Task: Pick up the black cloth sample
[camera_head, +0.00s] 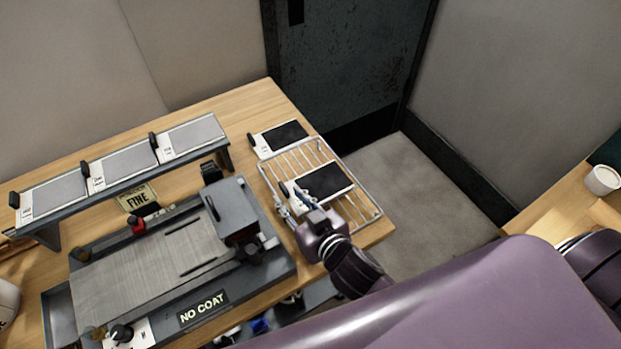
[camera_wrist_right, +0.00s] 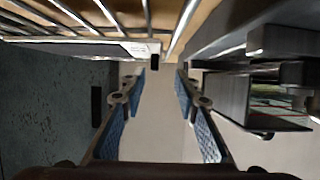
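A black cloth sample on a white card (camera_head: 327,181) lies on a wire rack (camera_head: 372,212) at the table's right end. A second black sample on a white card (camera_head: 284,136) lies on the table behind the rack. My right gripper (camera_head: 293,198) is at the left end of the card on the rack. In the right wrist view its two blue-padded fingers (camera_wrist_right: 161,75) are apart, with nothing between them. The card's edge (camera_wrist_right: 125,47) with a small dark tab shows just beyond the fingertips. Whether a finger touches the card is unclear. My left gripper is not in view.
A grey coating machine (camera_head: 150,250) with a "NO COAT" label stands left of the rack. A raised shelf (camera_head: 125,165) with 3 grey samples is behind it. A cup (camera_head: 602,179) stands on another surface at right. Open floor (camera_head: 415,185) lies right of the table.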

